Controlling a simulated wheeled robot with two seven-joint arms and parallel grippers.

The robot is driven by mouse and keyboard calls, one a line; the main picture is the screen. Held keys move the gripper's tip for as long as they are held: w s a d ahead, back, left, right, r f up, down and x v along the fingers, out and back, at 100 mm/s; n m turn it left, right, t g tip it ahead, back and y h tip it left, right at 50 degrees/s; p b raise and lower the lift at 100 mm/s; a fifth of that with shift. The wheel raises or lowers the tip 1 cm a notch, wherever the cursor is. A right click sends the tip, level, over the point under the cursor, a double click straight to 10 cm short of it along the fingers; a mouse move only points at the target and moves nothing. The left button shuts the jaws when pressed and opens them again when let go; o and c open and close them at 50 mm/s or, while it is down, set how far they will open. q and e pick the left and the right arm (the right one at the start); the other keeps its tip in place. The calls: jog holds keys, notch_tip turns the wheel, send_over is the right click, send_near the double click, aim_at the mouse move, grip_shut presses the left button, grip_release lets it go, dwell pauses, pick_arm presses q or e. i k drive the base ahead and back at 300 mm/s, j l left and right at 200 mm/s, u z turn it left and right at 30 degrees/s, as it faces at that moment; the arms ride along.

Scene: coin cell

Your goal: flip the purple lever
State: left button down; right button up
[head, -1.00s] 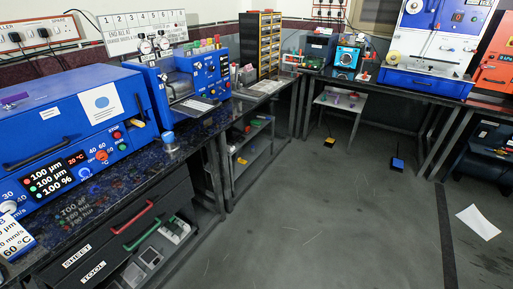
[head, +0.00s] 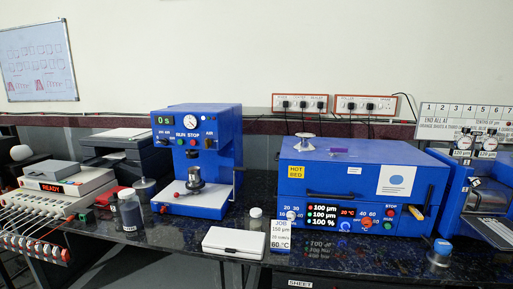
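A small purple piece (head: 337,151) lies on top of the wide blue machine (head: 330,177). It looks low and flat, and I cannot tell whether it is the purple lever or which way it is set. No other purple lever is clear in this view. Neither of my grippers shows in the head view.
A taller blue press (head: 218,140) stands left of the wide machine on the dark speckled bench (head: 175,232). A white box (head: 235,243), a dark jar (head: 130,214) and a small blue-topped cylinder (head: 439,252) stand near the front. A grey device (head: 65,185) is at the left.

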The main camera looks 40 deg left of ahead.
aim_at(332, 150)
jog(key=u, duration=0.7)
